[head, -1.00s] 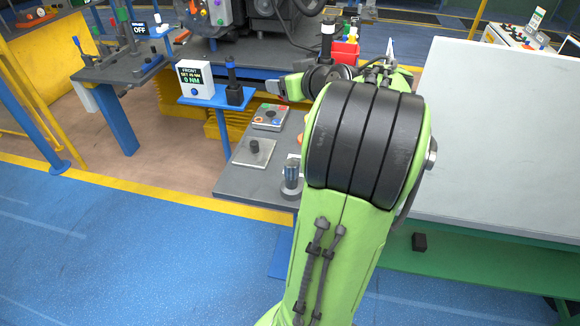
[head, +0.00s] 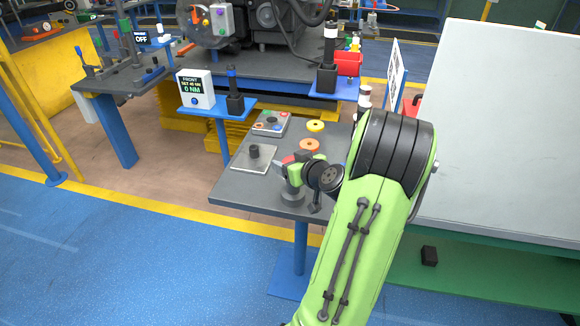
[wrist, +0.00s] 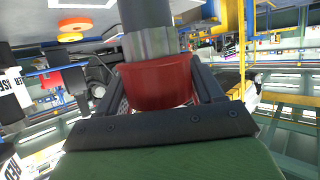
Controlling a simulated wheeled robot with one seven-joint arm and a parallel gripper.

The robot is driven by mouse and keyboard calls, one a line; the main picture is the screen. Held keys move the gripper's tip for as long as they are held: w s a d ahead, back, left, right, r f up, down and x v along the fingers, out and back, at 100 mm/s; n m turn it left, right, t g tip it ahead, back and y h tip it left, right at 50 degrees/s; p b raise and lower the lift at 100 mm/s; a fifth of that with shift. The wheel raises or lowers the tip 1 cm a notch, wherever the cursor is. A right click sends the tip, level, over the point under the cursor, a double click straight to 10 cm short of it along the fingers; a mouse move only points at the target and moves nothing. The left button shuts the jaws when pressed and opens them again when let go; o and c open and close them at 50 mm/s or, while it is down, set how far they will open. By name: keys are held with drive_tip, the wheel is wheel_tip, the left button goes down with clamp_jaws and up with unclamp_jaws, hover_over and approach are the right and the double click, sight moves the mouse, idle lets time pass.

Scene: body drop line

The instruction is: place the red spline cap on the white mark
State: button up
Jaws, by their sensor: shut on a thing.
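The red spline cap (wrist: 158,84) sits between the two fingers of my gripper (wrist: 160,90) in the wrist view, and the fingers are shut on it. A grey splined post (wrist: 150,42) meets the cap's edge there; I cannot tell how far the cap is over it. In the head view my gripper (head: 286,166) is at the bench's front part, just above the post (head: 292,190), with a bit of red showing at it. A white-edged patch (wrist: 84,4) shows at the top of the wrist view; I cannot tell whether it is the white mark.
The grey bench (head: 245,187) also carries a plate with a dark peg (head: 254,153), a tray of coloured pieces (head: 269,123), a yellow ring (head: 316,126) and an orange ring (head: 309,145). A large pale panel (head: 500,130) stands on the right.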

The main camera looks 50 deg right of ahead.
drive_tip(key=shift+r, duration=0.1)
drive_tip(key=shift+f, duration=0.2)
drive_tip(key=o, duration=1)
drive_tip(key=shift+r, duration=0.15)
drive_tip(key=v, duration=1.5)
drive_tip(key=shift+s+a+p, duration=0.25)
drive_tip(key=shift+s+p, duration=0.05)
drive_tip(key=shift+p, duration=0.15)
